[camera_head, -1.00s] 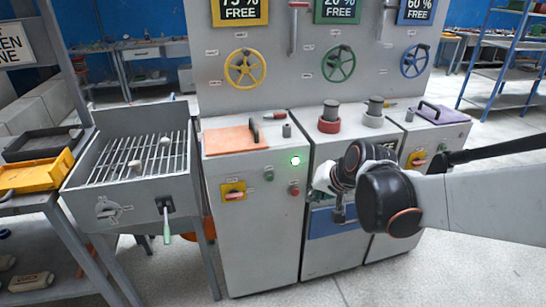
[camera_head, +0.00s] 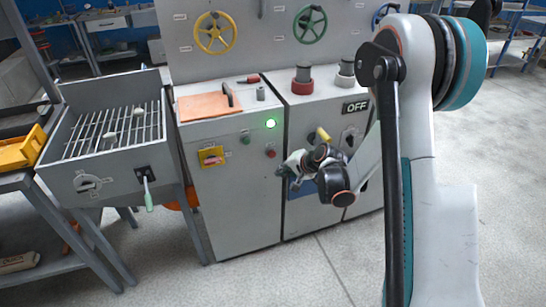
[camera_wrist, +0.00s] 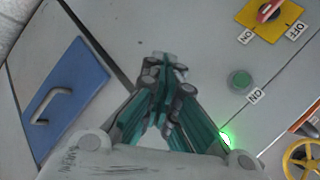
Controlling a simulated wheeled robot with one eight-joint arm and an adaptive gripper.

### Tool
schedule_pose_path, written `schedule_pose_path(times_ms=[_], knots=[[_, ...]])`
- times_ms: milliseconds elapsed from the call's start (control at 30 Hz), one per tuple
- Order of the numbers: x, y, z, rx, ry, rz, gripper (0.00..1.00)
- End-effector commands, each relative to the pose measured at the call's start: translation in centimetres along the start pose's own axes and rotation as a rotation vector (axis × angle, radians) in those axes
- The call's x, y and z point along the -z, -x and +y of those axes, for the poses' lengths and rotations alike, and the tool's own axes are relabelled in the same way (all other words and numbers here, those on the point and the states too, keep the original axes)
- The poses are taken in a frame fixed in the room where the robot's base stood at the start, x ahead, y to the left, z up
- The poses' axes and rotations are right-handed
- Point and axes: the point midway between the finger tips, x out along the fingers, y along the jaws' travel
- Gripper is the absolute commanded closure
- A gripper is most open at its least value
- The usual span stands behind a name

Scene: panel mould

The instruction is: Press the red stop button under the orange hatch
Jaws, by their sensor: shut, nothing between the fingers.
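The orange hatch (camera_head: 203,107) lies flat and closed on top of the left grey cabinet, with a dark upright handle (camera_head: 228,95) at its right side. Whatever is under the hatch is hidden. A separate small red button (camera_head: 271,151) is on the cabinet's front, near a lit green lamp (camera_head: 270,123). My gripper (camera_head: 287,170) is in front of the cabinets, below and right of the hatch, apart from it. In the wrist view my gripper (camera_wrist: 163,62) is shut and empty, over the cabinet fronts.
A yellow-plated red switch (camera_head: 211,156) and green button (camera_head: 245,137) are on the cabinet front. A grill box (camera_head: 110,150) with a green-handled lever (camera_head: 147,190) stands left. Red (camera_head: 302,82) and grey (camera_head: 346,72) knobs stand on the cabinets to the right. A blue panel (camera_wrist: 65,90) shows below.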

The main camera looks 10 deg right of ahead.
Motion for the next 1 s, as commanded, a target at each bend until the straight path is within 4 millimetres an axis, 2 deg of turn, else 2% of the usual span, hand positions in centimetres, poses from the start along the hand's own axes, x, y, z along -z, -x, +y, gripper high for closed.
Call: schedule_pose_path(times_ms=[100,300,1000], knots=[[0.1,-1.8,1.3,0.017,-0.036,-0.004,1.0],[0.0,-3.1,2.4,0.033,-0.069,-0.007,1.0],[-0.1,-3.2,2.6,0.034,-0.073,-0.007,1.0]])
